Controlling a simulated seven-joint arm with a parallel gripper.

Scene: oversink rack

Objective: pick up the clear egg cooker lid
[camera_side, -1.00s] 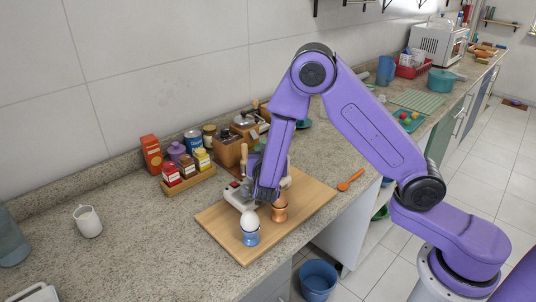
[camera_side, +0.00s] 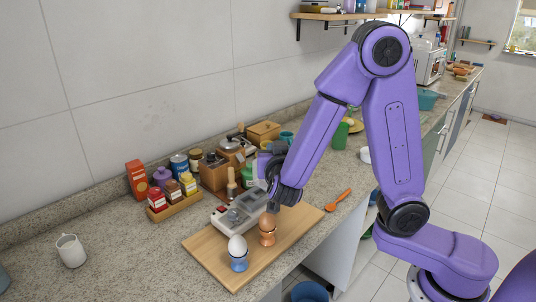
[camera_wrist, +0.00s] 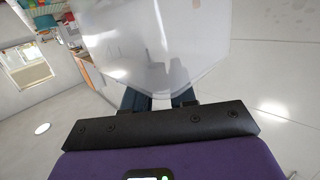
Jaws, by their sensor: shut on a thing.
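My gripper (camera_wrist: 160,98) is shut on the clear egg cooker lid (camera_wrist: 155,45), which rises as a see-through dome beyond the fingers in the wrist view. In the side view my gripper (camera_side: 266,178) is just above and beside the egg cooker (camera_side: 240,212). The cooker is a pale appliance with a grey top and a red spot, at the back edge of the wooden board (camera_side: 215,262). The lid is hard to make out in the side view, partly hidden by my dark wrist.
A white egg in a blue cup (camera_side: 239,263) and a brown egg in a copper cup (camera_side: 267,238) stand close in front. Jars in a wooden tray (camera_side: 174,207) stand left, with wooden boxes (camera_side: 215,176) behind. An orange spoon (camera_side: 338,200) lies right. The left counter is mostly clear.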

